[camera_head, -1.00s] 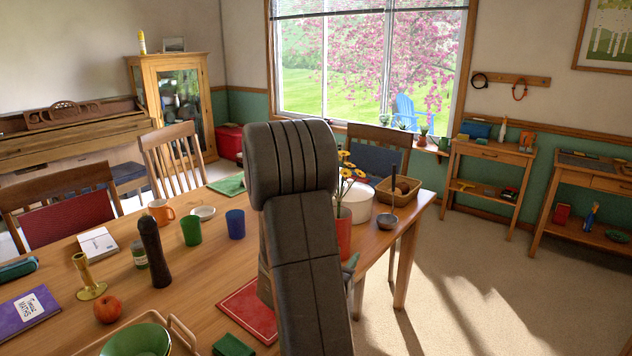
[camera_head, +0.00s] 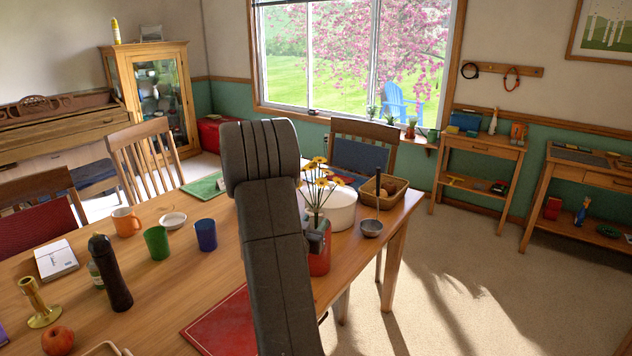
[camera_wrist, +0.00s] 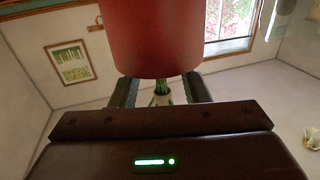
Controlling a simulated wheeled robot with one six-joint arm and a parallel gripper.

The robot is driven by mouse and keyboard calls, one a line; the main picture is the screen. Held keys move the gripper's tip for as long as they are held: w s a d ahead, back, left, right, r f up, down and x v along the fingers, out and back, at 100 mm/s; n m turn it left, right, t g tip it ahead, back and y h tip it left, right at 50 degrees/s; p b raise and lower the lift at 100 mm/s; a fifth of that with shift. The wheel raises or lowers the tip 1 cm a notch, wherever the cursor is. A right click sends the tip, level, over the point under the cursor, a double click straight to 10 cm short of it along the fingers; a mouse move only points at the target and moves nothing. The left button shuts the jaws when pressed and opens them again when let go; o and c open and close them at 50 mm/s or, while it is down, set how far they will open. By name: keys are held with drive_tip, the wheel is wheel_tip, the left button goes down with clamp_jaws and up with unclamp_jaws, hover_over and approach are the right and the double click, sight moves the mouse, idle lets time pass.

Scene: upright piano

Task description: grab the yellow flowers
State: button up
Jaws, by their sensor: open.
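The yellow flowers (camera_head: 320,184) stand upright in a red vase (camera_head: 318,263) near the right end of the wooden table. My gripper (camera_head: 317,228) is at the vase's upper part, partly hidden by my arm. In the wrist view, which looks upside down, the red vase (camera_wrist: 154,38) fills the top middle. Green flower stems (camera_wrist: 163,87) show past its rim, between the two dark fingers of my gripper (camera_wrist: 162,92). The fingers are apart and open. I cannot tell whether they touch the stems or vase. The blossoms are hard to make out there.
A white round container (camera_head: 341,210), a wicker basket (camera_head: 396,183) and a grey bowl with an upright handle (camera_head: 371,228) stand close right of the flowers. A blue cup (camera_head: 206,234) and green cup (camera_head: 157,242) stand left. A red mat (camera_head: 215,325) lies in front.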

sight(313, 191)
drive_tip(key=shift+x, duration=1.4)
clamp_jaws()
drive_tip(key=shift+r, duration=0.1)
wheel_tip(313, 191, up, 10)
drive_tip(key=shift+r+p, duration=0.15)
drive_tip(key=shift+p, duration=0.45)
wheel_tip(313, 191, up, 10)
drive_tip(key=p, duration=1)
drive_tip(key=shift+r, duration=0.2)
